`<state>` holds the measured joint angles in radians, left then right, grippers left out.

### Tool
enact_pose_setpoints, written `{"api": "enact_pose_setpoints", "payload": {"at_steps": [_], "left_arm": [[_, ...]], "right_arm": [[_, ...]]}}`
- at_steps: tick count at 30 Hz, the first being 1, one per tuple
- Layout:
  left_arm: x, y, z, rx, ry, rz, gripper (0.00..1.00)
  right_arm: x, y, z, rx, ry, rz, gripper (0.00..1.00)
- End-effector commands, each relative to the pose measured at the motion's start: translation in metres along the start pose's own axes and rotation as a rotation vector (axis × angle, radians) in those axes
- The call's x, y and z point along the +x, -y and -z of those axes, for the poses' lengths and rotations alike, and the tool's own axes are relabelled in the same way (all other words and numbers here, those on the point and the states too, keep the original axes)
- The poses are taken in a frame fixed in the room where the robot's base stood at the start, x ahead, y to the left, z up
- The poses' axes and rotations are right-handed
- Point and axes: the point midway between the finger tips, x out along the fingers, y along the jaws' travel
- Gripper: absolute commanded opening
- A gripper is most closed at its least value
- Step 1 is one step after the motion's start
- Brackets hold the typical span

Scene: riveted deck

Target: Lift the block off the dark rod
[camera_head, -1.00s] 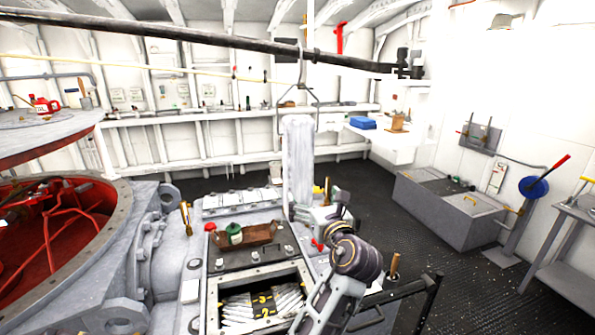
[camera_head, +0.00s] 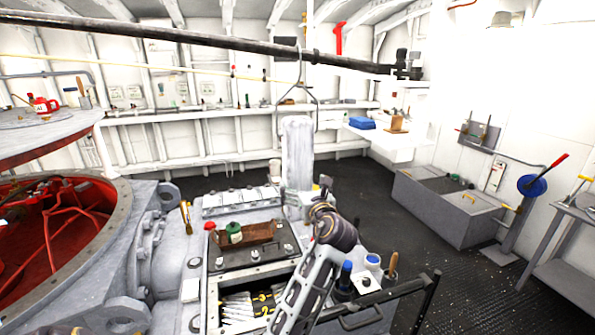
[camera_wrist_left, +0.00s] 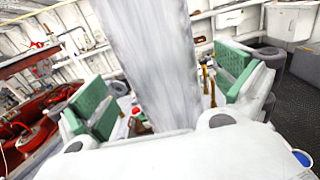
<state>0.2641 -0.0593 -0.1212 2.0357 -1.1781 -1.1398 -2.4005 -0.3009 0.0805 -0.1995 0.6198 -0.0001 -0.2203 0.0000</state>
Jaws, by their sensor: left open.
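A tall pale grey block (camera_head: 297,150) hangs upright from a thin hook (camera_head: 302,91) under the long dark rod (camera_head: 200,35) that crosses the top of the head view. The block fills the middle of the left wrist view (camera_wrist_left: 150,65). My left gripper (camera_head: 303,195) is at the block's lower part, partly hidden by my own wrist. In the left wrist view its green-padded fingers (camera_wrist_left: 162,90) stand open on either side of the block. Gaps show between pads and block, so it is not gripped. My right gripper is in neither view.
Below are a brown tray (camera_head: 262,235) with a green-capped jar (camera_head: 234,233) and an open hatch (camera_head: 245,280). Blue-capped containers (camera_head: 372,261) stand right of my arm. A red-lined round opening (camera_head: 50,225) is at left.

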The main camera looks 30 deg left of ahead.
Motion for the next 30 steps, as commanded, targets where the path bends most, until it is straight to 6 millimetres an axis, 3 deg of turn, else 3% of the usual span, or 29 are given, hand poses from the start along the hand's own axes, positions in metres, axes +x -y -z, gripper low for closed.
{"api": "enact_pose_setpoints", "payload": {"at_steps": [16,30], "left_arm": [[0.009,0.000,0.001,0.001,-0.001,0.000,1.00],[0.053,0.001,0.002,0.001,-0.001,0.000,1.00]], "right_arm": [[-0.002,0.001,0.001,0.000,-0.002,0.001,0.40],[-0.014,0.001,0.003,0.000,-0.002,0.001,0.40]]}}
